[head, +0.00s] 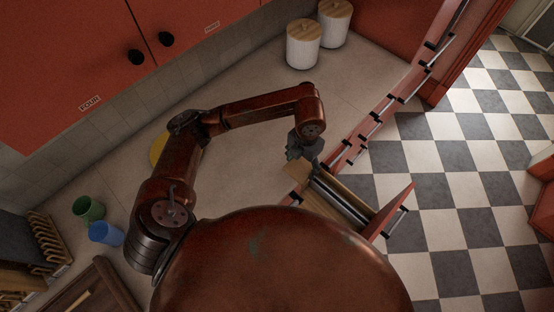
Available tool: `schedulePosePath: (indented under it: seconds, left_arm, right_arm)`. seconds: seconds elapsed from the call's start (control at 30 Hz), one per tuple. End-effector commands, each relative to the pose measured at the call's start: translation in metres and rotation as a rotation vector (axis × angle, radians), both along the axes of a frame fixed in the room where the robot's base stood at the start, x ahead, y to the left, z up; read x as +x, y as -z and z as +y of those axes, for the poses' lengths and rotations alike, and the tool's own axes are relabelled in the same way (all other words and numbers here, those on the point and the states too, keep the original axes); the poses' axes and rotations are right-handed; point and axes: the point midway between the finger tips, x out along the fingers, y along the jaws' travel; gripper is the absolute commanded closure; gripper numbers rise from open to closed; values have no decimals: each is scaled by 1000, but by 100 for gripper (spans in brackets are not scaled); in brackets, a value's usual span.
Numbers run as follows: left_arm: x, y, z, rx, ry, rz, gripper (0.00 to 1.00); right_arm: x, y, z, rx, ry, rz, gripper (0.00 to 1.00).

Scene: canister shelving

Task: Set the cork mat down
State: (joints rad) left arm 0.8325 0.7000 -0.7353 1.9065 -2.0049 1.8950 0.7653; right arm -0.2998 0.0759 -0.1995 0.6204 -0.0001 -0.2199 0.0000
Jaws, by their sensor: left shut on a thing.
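My left gripper (304,153) is at the end of my left arm, above the counter's front edge and the near end of an open drawer. It is shut on a flat tan piece that looks like the cork mat (296,171). Only a small part of the mat shows, just below the fingers. I cannot tell whether it touches the drawer or the counter edge. My right gripper is not in view.
The open drawer (395,211) juts out over the checkered floor (443,213). Two white canisters (303,52) with wooden lids stand at the back. A green cup (88,209) and a blue cup (106,234) stand left. The counter's (250,147) middle is clear.

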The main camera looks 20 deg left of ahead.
Motion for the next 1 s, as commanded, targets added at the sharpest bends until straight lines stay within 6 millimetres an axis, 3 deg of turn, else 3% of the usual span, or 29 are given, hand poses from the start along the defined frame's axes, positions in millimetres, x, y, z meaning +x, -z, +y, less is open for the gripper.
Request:
schedulePosePath:
  seconds: [0.3, 0.4, 0.6, 0.87, 1.0]
  left_arm:
    - [27, 31, 72, 3, -6, 4, 59]
    - [31, 52, 84, 1, -3, 5, 59]
    - [40, 76, 101, -2, 0, 2, 59]
    - [44, 92, 113, 1, -1, 2, 59]
    - [43, 112, 111, -2, 0, 5, 59]
  right_arm:
    - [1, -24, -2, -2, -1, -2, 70]
    - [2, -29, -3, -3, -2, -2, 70]
    - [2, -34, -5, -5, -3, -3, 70]
    - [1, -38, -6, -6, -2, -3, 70]
    - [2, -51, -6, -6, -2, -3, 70]
